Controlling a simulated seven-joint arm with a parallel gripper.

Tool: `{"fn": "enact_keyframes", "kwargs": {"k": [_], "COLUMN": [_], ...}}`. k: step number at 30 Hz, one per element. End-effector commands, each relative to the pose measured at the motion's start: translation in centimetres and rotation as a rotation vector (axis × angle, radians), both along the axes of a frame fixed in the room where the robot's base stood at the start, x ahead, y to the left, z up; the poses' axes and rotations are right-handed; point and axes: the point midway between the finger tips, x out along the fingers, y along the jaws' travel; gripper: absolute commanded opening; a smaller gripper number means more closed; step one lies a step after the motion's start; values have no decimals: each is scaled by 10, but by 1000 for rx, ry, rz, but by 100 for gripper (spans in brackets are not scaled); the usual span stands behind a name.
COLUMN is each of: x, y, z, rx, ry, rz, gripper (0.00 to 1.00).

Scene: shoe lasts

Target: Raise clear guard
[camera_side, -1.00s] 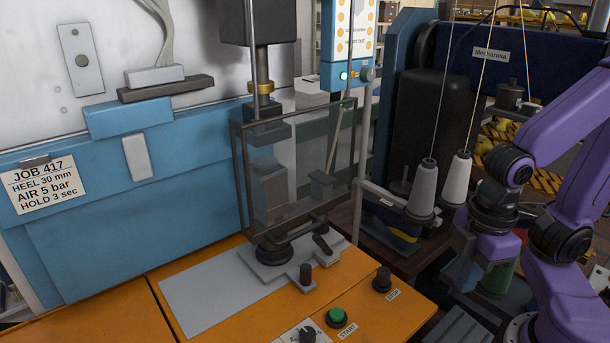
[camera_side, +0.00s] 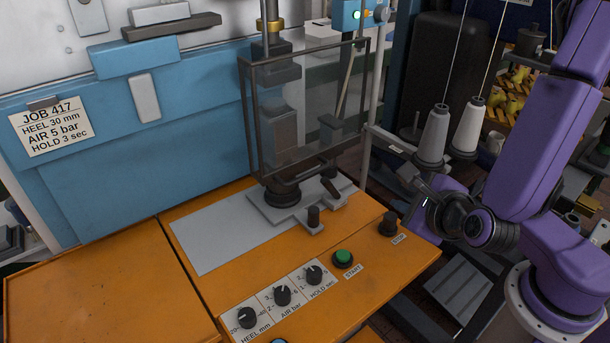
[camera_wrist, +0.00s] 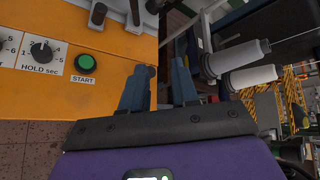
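The clear guard (camera_side: 308,115) is a see-through panel in a dark frame. In the side view it stands lowered in front of the press column, its bottom edge just above the grey base plate (camera_side: 262,212). The guard is not visible in the wrist view.
The orange bench (camera_side: 105,290) carries a green START button (camera_side: 343,258), a dark STOP button (camera_side: 388,224) and labelled dials (camera_side: 283,294). Two thread cones (camera_side: 436,132) stand on a bracket between the guard and my arm. A job card (camera_side: 51,125) hangs left.

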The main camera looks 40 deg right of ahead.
Motion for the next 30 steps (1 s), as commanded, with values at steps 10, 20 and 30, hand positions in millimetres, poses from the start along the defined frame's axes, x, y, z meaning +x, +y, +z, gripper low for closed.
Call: {"fn": "enact_keyframes", "kwargs": {"k": [10, 20, 30], "x": [2, 25, 71], "y": [87, 92, 92], "z": [17, 13, 3], "rx": [-629, -672, -669], "ry": [-150, -160, -160], "rz": [608, 636, 635], "gripper": [29, 29, 29]}}
